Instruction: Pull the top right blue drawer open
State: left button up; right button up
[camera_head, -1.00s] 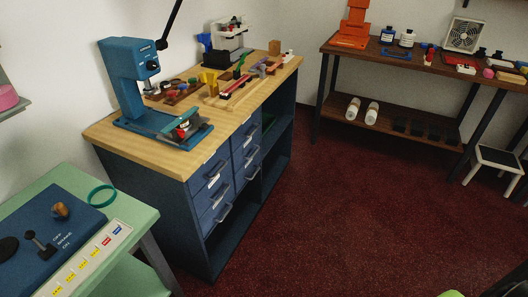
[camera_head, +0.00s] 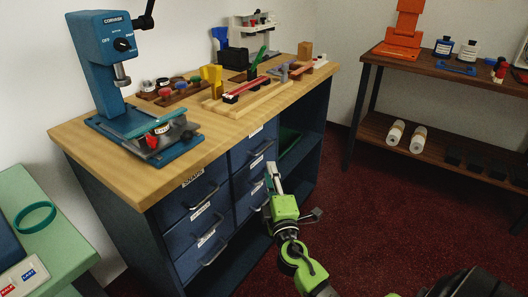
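The blue cabinet has two columns of drawers with grey bar handles. The top right blue drawer (camera_head: 243,153) is closed, just under the wooden worktop, and its handle shows on its front. My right gripper (camera_head: 271,172), on a green arm, is in front of the right column, its light grey tip pointing up near the top right drawer's lower edge. It hides part of the lower right drawers. I cannot tell whether it touches the drawer front or how far its fingers are apart. My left gripper is not in view.
A blue press (camera_head: 100,65) and several tools stand on the worktop (camera_head: 105,160). Open shelves (camera_head: 303,125) lie right of the drawers. A green table (camera_head: 50,250) is at the lower left, a brown shelf table (camera_head: 437,161) at the back right. Red floor between is clear.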

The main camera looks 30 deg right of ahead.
aim_at(264, 148)
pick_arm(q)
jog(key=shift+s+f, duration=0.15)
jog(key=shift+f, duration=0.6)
pick_arm(e)
jog(key=shift+x, duration=5.9)
jog(key=shift+f, duration=0.15)
jog(key=shift+c, duration=0.3)
jog(key=shift+s, duration=0.1)
grip_shut()
